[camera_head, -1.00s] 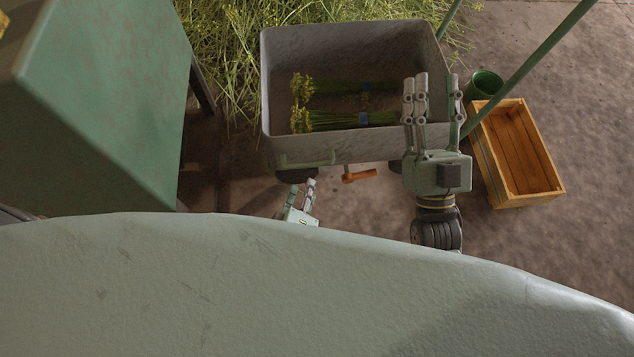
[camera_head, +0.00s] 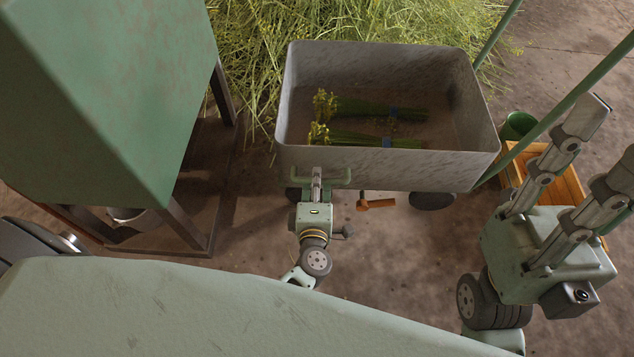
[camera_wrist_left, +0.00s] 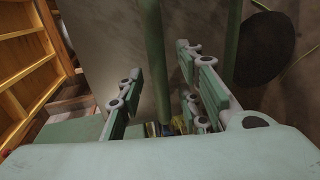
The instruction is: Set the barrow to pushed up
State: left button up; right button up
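The barrow is a grey, scuffed tub (camera_head: 465,172) on dark wheels, seen in the head view at the top middle. A green handle bar (camera_head: 337,178) runs along its near side. My left gripper (camera_head: 317,178) is at this bar. In the left wrist view the green bar (camera_wrist_left: 153,50) passes between the left gripper's fingers (camera_wrist_left: 160,85), which look apart, with gaps beside the bar. Contact cannot be told. My right gripper (camera_head: 612,130) is open and empty, raised at the right, near the head camera. The far ends of the barrow's long green poles (camera_head: 560,110) are out of view.
Two herb bundles (camera_head: 375,108) lie in the tub. An orange-handled part (camera_head: 377,204) is below its near side. A green cabinet (camera_head: 110,110) stands at left, cut herbs (camera_head: 250,60) behind. A wooden crate (camera_head: 567,185) and green bucket (camera_head: 518,126) are at right.

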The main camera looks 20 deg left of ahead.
pick_arm(q)
jog(key=shift+w+a+f, duration=0.1)
jog(key=shift+w+a, duration=0.05)
jog(key=shift+w, duration=0.25)
jog(key=shift+c, duration=0.6)
grip_shut()
